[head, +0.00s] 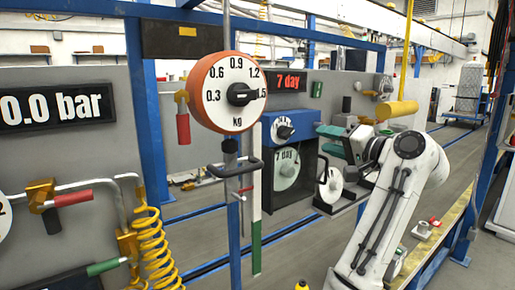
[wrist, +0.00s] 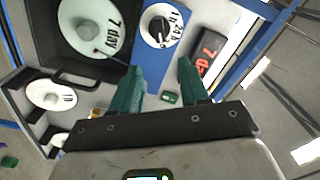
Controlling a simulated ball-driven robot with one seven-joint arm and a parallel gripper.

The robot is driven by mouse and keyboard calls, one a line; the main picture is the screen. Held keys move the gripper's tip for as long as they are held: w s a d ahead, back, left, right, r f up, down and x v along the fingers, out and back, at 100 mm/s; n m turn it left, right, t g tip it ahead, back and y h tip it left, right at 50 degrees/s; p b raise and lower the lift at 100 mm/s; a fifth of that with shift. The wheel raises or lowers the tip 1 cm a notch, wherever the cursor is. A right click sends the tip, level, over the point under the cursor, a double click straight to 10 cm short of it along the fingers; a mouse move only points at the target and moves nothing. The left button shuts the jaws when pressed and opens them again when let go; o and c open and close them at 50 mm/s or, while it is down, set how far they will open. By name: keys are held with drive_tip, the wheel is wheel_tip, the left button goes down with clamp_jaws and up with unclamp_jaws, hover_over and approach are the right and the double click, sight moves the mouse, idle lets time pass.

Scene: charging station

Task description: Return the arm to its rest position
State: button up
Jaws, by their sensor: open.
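My white arm rises at the right of the head view and bends at the elbow. My gripper (head: 322,140) is held out to the left at about mid-height, in front of the timer panel. Its green fingers also show in the wrist view (wrist: 158,76), spread apart with nothing between them. The blue timer box (head: 284,126) with a small dial stands just beyond the fingertips. In the wrist view, the black-knobbed timer dial (wrist: 159,26) lies ahead of the gap between the fingers. I cannot tell whether the fingers touch anything.
A round orange-rimmed kg dial (head: 228,92) stands on a pole left of the gripper. A "7 day" disc (head: 287,168) sits in a dark case below the timer box. A yellow spring hose (head: 152,252) hangs lower left. A yellow cylinder (head: 397,109) hangs above the arm.

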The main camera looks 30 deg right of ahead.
drive_tip(key=s+a+f+n+g, duration=0.2)
drive_tip(key=a+f+g, duration=0.15)
drive_tip(key=f, duration=0.75)
drive_tip(key=s+a+f+n+g, duration=0.1)
drive_tip(key=s+a+f+g, duration=0.2)
drive_tip(key=f, duration=0.7)
drive_tip(key=s+a+f+n+g, duration=0.2)
drive_tip(key=a+f, duration=0.3)
drive_tip(key=f, duration=0.6)
drive_tip(key=s+a+f+n+g, duration=0.3)
drive_tip(key=s+f, duration=0.6)
drive_tip(key=s, duration=0.4)
drive_tip(key=s+a+f+n+g, duration=0.3)
drive_tip(key=s+a+f+g, duration=0.2)
drive_tip(key=s+f, duration=0.5)
drive_tip(key=s+a, duration=0.2)
drive_tip(key=s, duration=0.2)
drive_tip(key=shift+a+f+h, duration=0.3)
drive_tip(key=shift+a+h, duration=0.1)
drive_tip(key=shift+g, duration=0.25)
